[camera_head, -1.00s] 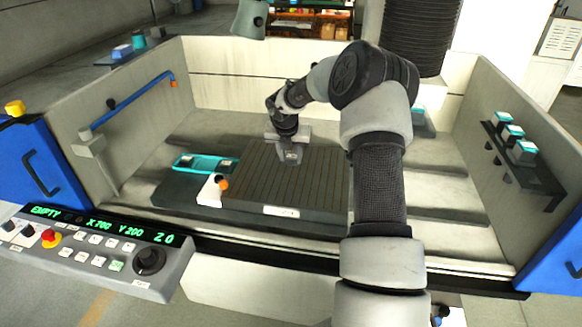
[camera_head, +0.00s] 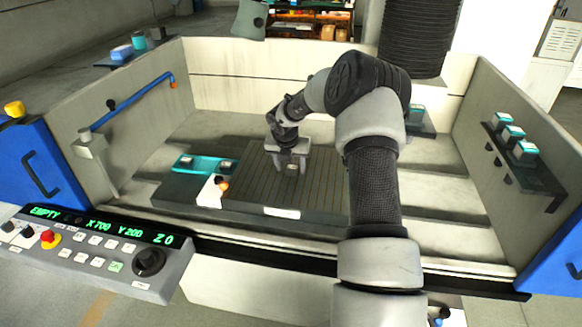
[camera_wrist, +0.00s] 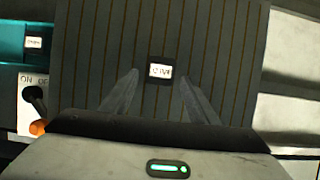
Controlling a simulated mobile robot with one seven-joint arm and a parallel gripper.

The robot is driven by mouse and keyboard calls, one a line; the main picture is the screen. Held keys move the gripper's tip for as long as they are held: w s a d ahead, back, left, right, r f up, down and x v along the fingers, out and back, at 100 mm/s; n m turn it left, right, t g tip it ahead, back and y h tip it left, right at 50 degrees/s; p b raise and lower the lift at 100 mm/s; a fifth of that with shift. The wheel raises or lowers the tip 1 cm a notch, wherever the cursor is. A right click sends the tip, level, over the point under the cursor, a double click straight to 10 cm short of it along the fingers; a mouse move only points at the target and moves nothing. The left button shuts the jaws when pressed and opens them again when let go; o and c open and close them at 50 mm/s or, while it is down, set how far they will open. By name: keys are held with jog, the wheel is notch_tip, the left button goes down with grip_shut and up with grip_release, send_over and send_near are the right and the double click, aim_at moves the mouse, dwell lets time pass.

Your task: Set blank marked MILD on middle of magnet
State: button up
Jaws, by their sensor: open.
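A small blank (camera_head: 292,169) with a pale label lies on the dark, striped magnet (camera_head: 255,185), near its middle. In the wrist view the blank (camera_wrist: 160,71) sits flat about midway across the magnet (camera_wrist: 215,60); its lettering is too small to read surely. My gripper (camera_head: 291,164) is open over the magnet. In the wrist view its fingers (camera_wrist: 159,78) stand on either side of the blank, with a gap on each side. A teal tray (camera_head: 205,169) left of the magnet holds other blanks; one (camera_wrist: 34,42) shows in the wrist view.
A white switch box (camera_head: 210,192) with an orange-tipped lever stands at the magnet's left edge. A blue pipe (camera_head: 135,100) runs along the left wall. A shelf (camera_head: 525,165) with several teal-topped items is on the right wall.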

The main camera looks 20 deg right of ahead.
jog(key=v, duration=1.1)
jog(key=shift+p, duration=0.4)
jog(key=shift+a+r, duration=0.1)
jog(key=shift+r, duration=0.05)
dwell(0.3)
